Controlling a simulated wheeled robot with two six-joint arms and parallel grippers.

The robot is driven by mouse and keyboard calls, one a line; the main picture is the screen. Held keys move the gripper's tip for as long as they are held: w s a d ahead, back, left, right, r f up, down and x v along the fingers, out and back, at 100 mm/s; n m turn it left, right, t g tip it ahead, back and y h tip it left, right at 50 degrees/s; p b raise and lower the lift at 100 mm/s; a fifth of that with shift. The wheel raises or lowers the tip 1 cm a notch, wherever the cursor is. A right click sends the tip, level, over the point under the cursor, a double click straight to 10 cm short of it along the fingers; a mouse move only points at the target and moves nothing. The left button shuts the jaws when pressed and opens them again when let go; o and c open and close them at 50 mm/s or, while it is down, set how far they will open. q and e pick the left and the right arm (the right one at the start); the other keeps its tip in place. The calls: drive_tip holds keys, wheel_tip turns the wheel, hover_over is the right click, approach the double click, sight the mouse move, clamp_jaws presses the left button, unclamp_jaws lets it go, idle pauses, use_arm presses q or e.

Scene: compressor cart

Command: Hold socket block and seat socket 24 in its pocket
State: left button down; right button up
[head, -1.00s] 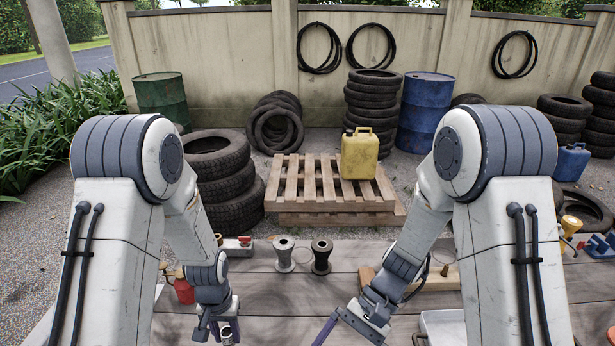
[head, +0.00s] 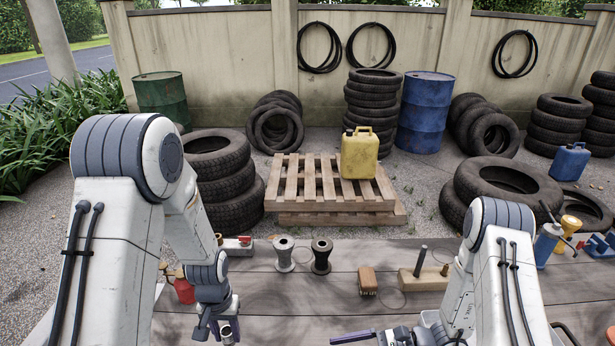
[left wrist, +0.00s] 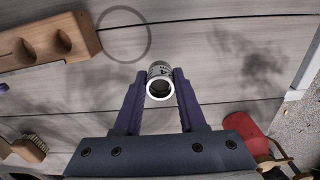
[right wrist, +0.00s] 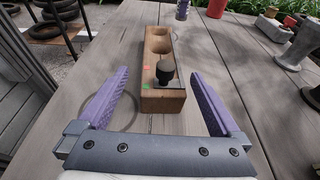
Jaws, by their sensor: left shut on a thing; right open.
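My left gripper (left wrist: 160,90) is shut on a silver metal socket (left wrist: 160,69), held between purple fingers; the left gripper also shows at the bottom of the head view (head: 227,332). The wooden socket block (left wrist: 85,36) lies on the table at upper left in the left wrist view, apart from the held socket. In the right wrist view, the socket block (right wrist: 148,103) has round empty pockets, red and green marks, and a dark socket (right wrist: 165,72) standing near its close end. My right gripper (right wrist: 158,85) is open, its fingers on either side of the block with gaps showing.
Two spools (head: 284,254) (head: 321,256), a brush (head: 367,281) and another wooden block with a dark post (head: 425,280) stand on the grey plank table. A red can (left wrist: 250,138) is near the left gripper. Bare planks lie between.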

use_arm(q)
drive_tip(key=shift+f+b, duration=0.9)
drive_tip(key=shift+f, duration=0.1)
use_arm(e)
drive_tip(key=shift+x, duration=4)
drive_tip(key=c, duration=1)
